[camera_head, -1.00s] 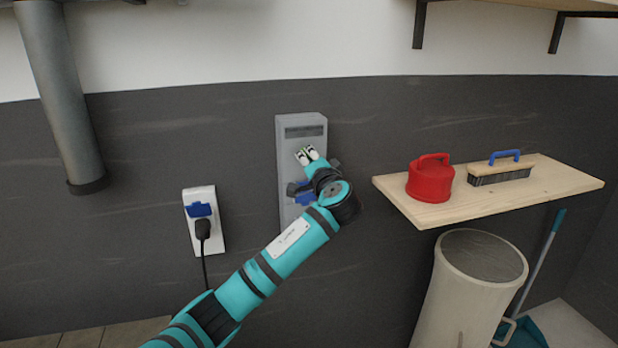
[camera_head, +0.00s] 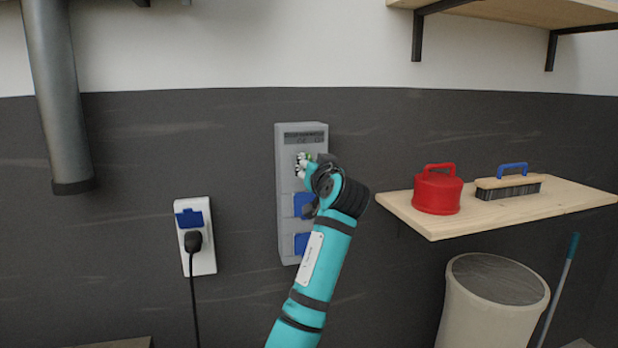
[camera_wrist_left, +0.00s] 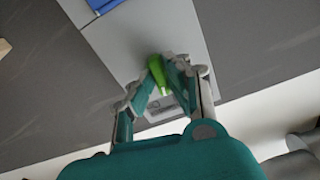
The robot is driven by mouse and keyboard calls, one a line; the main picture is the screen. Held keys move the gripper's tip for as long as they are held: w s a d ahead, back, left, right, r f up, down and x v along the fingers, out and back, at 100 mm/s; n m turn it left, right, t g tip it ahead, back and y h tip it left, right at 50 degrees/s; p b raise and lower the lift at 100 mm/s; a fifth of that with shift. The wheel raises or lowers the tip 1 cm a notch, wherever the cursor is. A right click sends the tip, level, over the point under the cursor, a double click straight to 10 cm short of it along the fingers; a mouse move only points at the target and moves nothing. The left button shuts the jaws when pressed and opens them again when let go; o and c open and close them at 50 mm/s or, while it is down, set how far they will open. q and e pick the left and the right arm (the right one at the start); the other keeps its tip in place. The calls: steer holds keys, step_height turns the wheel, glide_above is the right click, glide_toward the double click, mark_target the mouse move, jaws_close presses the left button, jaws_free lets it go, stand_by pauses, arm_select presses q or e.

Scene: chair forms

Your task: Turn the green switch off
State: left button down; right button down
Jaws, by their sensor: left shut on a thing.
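The green switch (camera_wrist_left: 157,71) is on the grey wall box (camera_head: 288,170). In the left wrist view it lies between the fingertips of my left gripper (camera_wrist_left: 165,68), which is shut on it. In the head view the left gripper (camera_head: 303,164) is at the upper part of the box, under its dark label strip, and mostly covers the switch; only a bit of green shows. Which position the switch is in cannot be told. My right gripper is not in view.
Blue socket covers (camera_head: 302,243) sit lower on the box. A white wall socket (camera_head: 203,262) with a black plug (camera_head: 193,241) is to the left. A wooden shelf (camera_head: 430,222) at right bears a red canister (camera_head: 437,191) and a brush (camera_head: 508,184).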

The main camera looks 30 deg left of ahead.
arm_select(q)
steer(key=shift+f+n+b, duration=0.1)
steer(key=shift+n+b, duration=0.5)
steer(key=shift+n, duration=0.3)
steer(key=c, duration=1.3)
jaws_free()
steer(key=shift+c, duration=0.2)
steer(key=v, duration=1.2)
steer(key=shift+d, duration=0.1)
